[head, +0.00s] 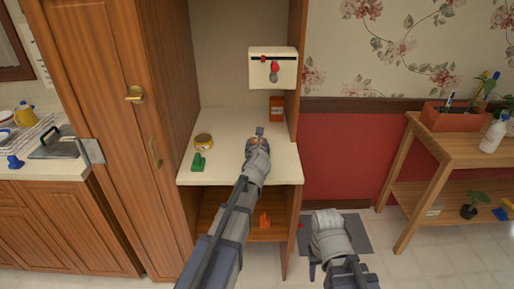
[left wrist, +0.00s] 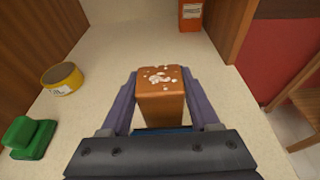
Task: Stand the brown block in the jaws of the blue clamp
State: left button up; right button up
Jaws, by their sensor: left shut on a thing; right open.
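My left gripper (head: 258,137) is over the cream counter in the cupboard alcove. In the left wrist view its purple-grey fingers stand on both sides of the brown block (left wrist: 161,98), shut on it. The block has white specks on its top face and looks upright. A dark blue strip (left wrist: 165,130) shows just below the block, close to the palm; it may be part of the blue clamp, mostly hidden. I cannot tell whether the block touches it. My right gripper (head: 314,266) is open and low at the front, over the floor, with no object visible in it.
On the counter (head: 229,171) stand a yellow tin (head: 204,142), a green object (head: 199,161) and an orange box (head: 277,107) at the back. A white box (head: 273,68) hangs above. An orange object (head: 264,220) is on the lower shelf. A wooden table (head: 450,126) stands right.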

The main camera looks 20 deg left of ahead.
pick_arm(q)
jog(key=shift+r, duration=0.1)
jog(key=shift+f, duration=0.2)
jog(key=o, duration=1.4)
jog(key=shift+o, duration=0.2)
jog(key=shift+r, duration=0.1)
jog(key=shift+r, duration=0.25)
jog(key=p+v, duration=0.3)
jog(key=v, duration=0.9)
jog(key=shift+f+p, duration=0.15)
jog(key=shift+p, duration=0.15)
